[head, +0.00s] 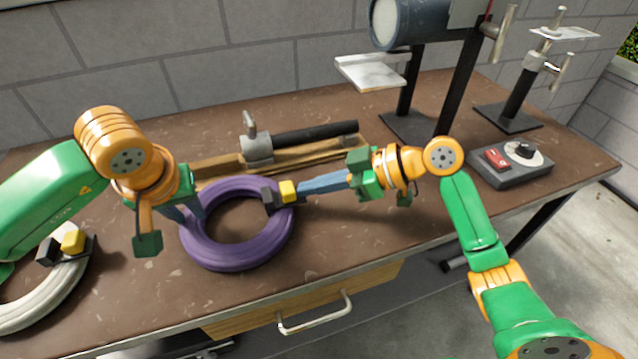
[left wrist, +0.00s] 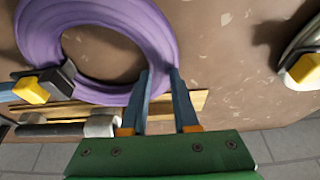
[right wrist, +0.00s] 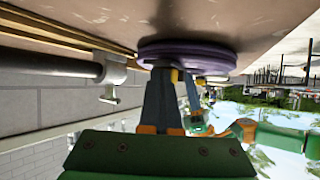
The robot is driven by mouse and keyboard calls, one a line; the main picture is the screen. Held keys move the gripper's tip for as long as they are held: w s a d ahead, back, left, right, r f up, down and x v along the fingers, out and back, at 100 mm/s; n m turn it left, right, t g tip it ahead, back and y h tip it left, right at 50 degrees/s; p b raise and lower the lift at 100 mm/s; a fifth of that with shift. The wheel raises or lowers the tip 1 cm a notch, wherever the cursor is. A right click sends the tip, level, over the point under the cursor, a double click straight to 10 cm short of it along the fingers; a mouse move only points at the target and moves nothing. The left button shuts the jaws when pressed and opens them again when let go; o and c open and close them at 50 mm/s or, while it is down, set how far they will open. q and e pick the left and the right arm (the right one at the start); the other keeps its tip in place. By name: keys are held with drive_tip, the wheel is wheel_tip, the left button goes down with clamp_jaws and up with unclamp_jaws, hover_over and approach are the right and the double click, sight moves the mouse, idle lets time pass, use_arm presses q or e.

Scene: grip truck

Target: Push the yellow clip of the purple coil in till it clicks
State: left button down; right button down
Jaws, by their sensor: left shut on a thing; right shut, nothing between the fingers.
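The purple coil (head: 235,258) lies on the workbench. Its black clip housing (head: 268,196) and yellow clip (head: 288,191) are on its right side, and the clip juts out to the right. My left gripper (head: 188,215) is shut on the coil's left side; the left wrist view shows its fingers at the coil's band (left wrist: 148,40). My right gripper (head: 299,188) is shut and empty, its blue fingertips at the outer end of the yellow clip, seemingly touching it. In the right wrist view the yellow clip (right wrist: 174,75) is partly hidden by the fingers.
A white coil (head: 45,300) with its own yellow clip lies at the left. A wooden piece with a grey clamp and black bar (head: 315,132) lies behind the purple coil. A switch box (head: 510,165) and metal stands are at the right. The bench front is clear.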

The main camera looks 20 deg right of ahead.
use_arm(q)
drive_tip(key=shift+s+f, duration=0.2)
drive_tip(key=shift+f, duration=0.15)
use_arm(e)
drive_tip(key=shift+a+f, duration=0.1)
drive_tip(key=shift+a, duration=0.15)
drive_tip(key=shift+d+r, duration=0.55)
drive_tip(key=shift+d, duration=0.25)
drive_tip(key=shift+d+r, duration=0.5)
drive_tip(key=shift+d, duration=0.25)
use_arm(q)
drive_tip(key=c, duration=0.6)
unclamp_jaws()
drive_tip(key=shift+w, duration=0.2)
use_arm(e)
wheel_tip(320, 180, up, 7)
drive_tip(key=shift+w, duration=0.15)
use_arm(q)
drive_tip(key=o, duration=0.4)
drive_tip(key=shift+r, duration=0.1)
drive_tip(key=shift+o, duration=0.2)
drive_tip(key=shift+r, duration=0.1)
